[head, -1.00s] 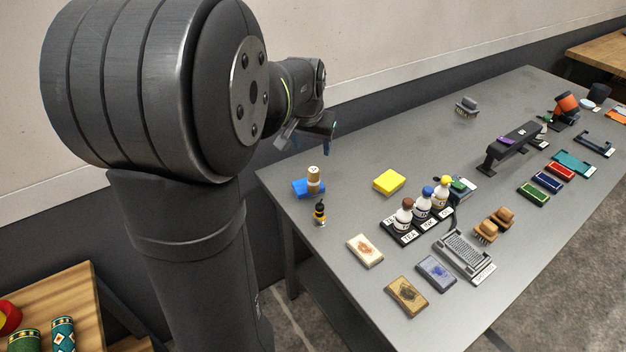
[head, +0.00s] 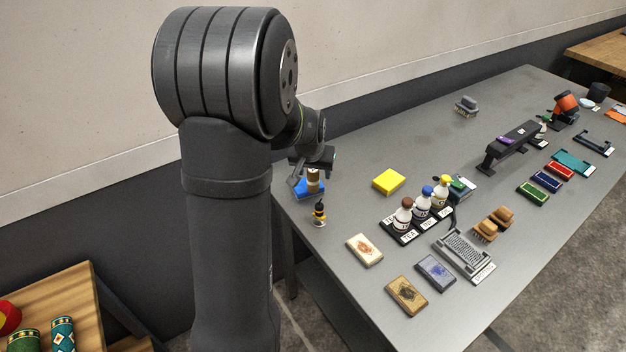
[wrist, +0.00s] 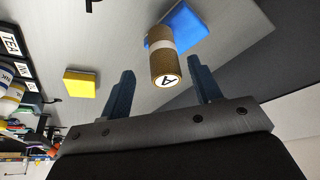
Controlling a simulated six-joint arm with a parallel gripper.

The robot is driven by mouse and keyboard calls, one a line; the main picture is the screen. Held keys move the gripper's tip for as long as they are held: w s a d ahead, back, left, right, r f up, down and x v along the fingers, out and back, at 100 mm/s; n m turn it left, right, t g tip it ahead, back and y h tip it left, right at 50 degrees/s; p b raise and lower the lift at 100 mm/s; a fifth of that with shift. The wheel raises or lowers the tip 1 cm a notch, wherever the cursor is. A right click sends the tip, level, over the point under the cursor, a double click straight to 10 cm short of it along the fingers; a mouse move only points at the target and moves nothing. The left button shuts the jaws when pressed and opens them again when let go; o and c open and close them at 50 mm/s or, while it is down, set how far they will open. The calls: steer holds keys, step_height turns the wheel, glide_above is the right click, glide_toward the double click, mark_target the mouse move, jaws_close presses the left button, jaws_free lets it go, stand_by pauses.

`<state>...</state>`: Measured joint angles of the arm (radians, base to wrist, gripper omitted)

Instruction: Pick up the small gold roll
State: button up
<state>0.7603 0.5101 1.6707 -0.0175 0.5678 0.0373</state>
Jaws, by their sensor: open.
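The small gold roll (head: 313,187) stands upright at the blue block (head: 300,190) near the table's left end, partly hidden by my gripper in the head view. In the wrist view the roll (wrist: 165,66) has a pale band and a white end marked "A", facing the camera. The blue block (wrist: 187,28) shows behind it. My gripper (head: 312,172) is open, just above the roll. In the wrist view the fingers of my gripper (wrist: 162,76) appear on either side of the roll's lettered end, with gaps on both sides; nothing is held.
A black-and-yellow small bottle (head: 319,214) stands close in front of the roll. A yellow block (head: 389,181) lies to the right. Labelled bottles in a black rack (head: 405,236) stand further right. The table (head: 400,130) is clear behind the yellow block.

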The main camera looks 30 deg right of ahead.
mark_target(313, 177)
steer(key=shift+w+x, duration=0.15)
steer(key=shift+x, duration=1.15)
steer(key=shift+w+x, duration=0.2)
steer(key=shift+x, duration=1.1)
steer(key=shift+a, duration=0.1)
steer(key=shift+c, duration=0.2)
steer(key=shift+r, duration=0.1)
steer(key=c, duration=1.1)
